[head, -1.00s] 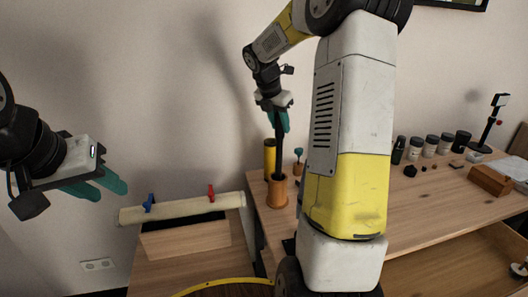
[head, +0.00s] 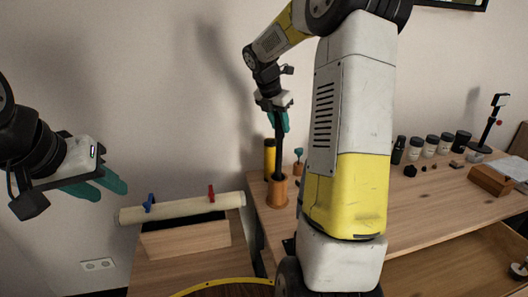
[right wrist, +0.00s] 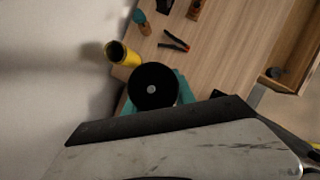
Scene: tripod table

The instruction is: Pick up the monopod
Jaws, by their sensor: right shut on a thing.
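The monopod (head: 279,150) is a thin dark pole standing upright. Its lower end is inside an orange-brown cup (head: 277,192) at the left end of the table. My right gripper (head: 280,122) is shut on the monopod near its top, with teal fingers around it. In the right wrist view the monopod's round black top (right wrist: 152,86) shows between the teal fingers, with a pale spot in its centre. My left gripper (head: 98,186) is open and empty at the far left, away from the monopod.
A yellow cylinder (head: 269,158) stands just behind the cup. A teal-topped tool (head: 298,160) is to its right. Several jars (head: 431,146) and a wooden block (head: 489,181) stand farther right. A box with a rolled sheet (head: 182,208) is at the left. My arm hides part of the table.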

